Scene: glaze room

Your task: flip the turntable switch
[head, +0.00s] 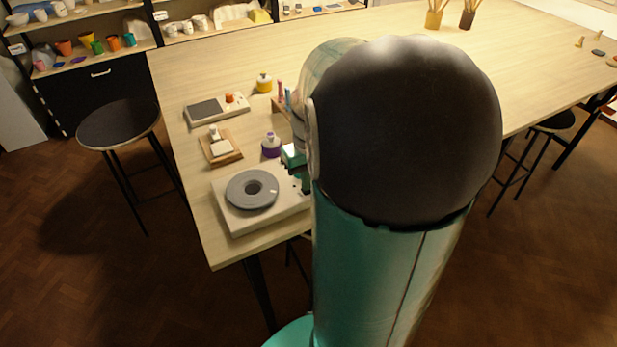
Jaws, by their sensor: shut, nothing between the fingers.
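The turntable stands at the near left corner of the wooden table. My gripper (304,186) is partly in view over the right side of the base, just left of my large teal arm. It looks shut and empty. Whether it touches the base cannot be told. I cannot make out the turntable switch. My gripper and arm cover the base's right end.
Behind the turntable are a small wooden board with a white device (220,147), a purple jar (271,146), a yellow jar (264,83) and a scale-like box (216,109). A stool (118,124) stands left of the table (400,30). My arm hides the table's middle.

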